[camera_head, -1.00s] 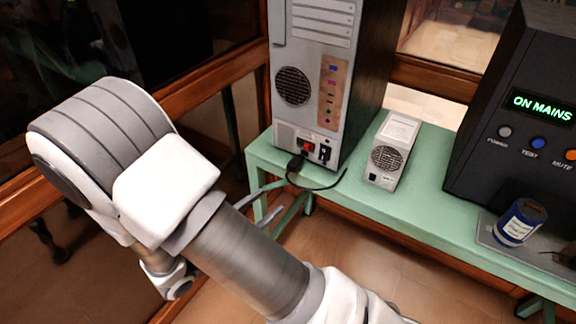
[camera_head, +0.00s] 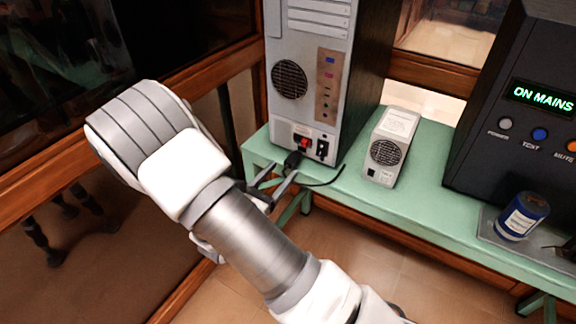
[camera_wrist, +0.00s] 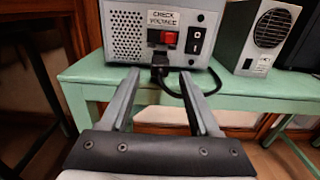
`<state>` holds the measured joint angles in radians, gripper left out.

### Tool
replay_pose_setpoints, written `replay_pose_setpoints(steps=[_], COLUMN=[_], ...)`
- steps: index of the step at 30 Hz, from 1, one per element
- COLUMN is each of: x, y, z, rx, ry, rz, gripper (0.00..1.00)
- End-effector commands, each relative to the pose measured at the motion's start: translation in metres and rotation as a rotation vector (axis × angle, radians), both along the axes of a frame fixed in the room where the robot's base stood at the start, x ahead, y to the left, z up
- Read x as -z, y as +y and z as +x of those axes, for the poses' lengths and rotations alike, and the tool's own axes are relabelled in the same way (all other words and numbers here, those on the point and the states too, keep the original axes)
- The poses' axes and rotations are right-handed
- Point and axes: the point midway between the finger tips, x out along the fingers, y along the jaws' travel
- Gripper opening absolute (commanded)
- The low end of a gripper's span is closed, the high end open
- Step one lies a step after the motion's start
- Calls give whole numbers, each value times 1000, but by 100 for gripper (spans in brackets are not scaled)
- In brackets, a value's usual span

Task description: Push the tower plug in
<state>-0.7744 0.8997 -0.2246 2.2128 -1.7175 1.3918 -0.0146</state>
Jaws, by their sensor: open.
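The grey computer tower (camera_head: 312,85) stands on a green bench, its back panel facing me. The black plug (camera_head: 294,160) with its cable is low on that panel, below a red switch (camera_head: 304,142). In the wrist view the plug (camera_wrist: 160,72) sits just under the red switch (camera_wrist: 168,38), beside a black rocker switch (camera_wrist: 195,40). I cannot tell how far the plug is seated. My gripper (camera_head: 277,180) is open at the bench edge, in front of the plug. In the wrist view its fingers (camera_wrist: 160,82) point at the panel, with the plug between their tips.
A small grey box with a fan grille (camera_head: 391,145) stands right of the tower on the green bench (camera_head: 425,200). A dark console with an "ON MAINS" display (camera_head: 520,130) and a blue can (camera_head: 522,216) are farther right. Wooden-framed glass is behind and left.

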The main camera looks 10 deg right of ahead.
Motion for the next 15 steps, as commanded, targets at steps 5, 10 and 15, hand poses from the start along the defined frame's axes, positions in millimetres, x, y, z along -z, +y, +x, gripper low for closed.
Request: replay_pose_setpoints(steps=[5,10,15], x=[1,0,0], y=[-20,-29,-30], z=[20,29,31], rx=[2,1,-1], ry=[-1,0,0], rz=[1,1,0], gripper=[62,62,62])
